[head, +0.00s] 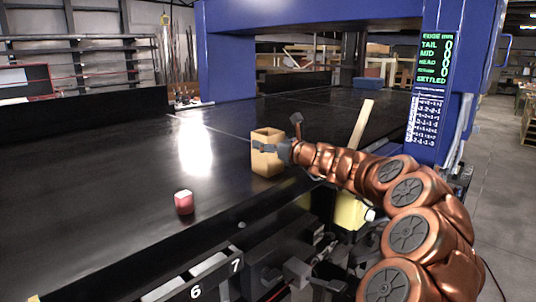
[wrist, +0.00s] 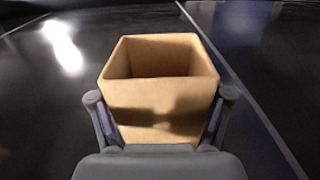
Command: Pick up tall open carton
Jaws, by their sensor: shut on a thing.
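The tall open carton (head: 268,160) is tan, box-shaped and open at the top. It stands upright on the black conveyor belt, near its front edge, in the head view. My gripper (head: 270,147) reaches it from the right and is shut on its upper part. In the wrist view the carton (wrist: 160,95) fills the middle, its opening facing up and looking empty. The fingers of my gripper (wrist: 160,118) press on its left and right sides. The carton's base is partly hidden behind my gripper in the wrist view.
A pale wooden strip (head: 361,127) stands right of the carton. The belt's left part is mostly clear.

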